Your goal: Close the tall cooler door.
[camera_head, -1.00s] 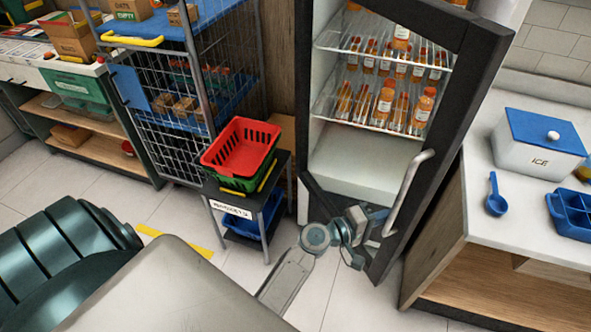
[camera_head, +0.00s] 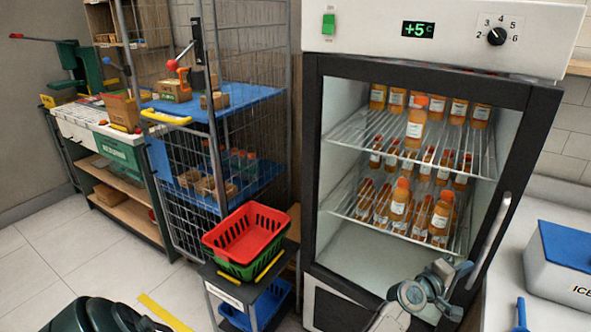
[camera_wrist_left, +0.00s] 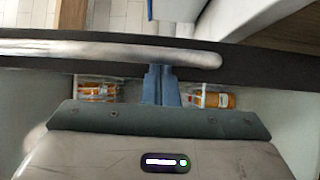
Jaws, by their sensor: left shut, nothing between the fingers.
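The tall cooler (camera_head: 440,30) has a white top panel and a glass door with a black frame (camera_head: 510,140). The door's handle (camera_head: 490,240) is on its right side. The door seems to stand ajar, hinged at the left; the size of the gap is hard to tell. My left gripper (camera_head: 462,270) is at the lower end of the handle, in front of the door. In the left wrist view its shut, empty fingers (camera_wrist_left: 162,84) are beside the handle (camera_wrist_left: 120,52); whether they touch it is unclear. My right gripper is not seen.
Orange bottles (camera_head: 400,200) stand on the cooler's wire shelves. A counter with a white ice box (camera_head: 565,270) is close on the right. A small cart with a red basket (camera_head: 245,232) and a wire cage trolley (camera_head: 215,110) stand on the left. Some floor in front is clear.

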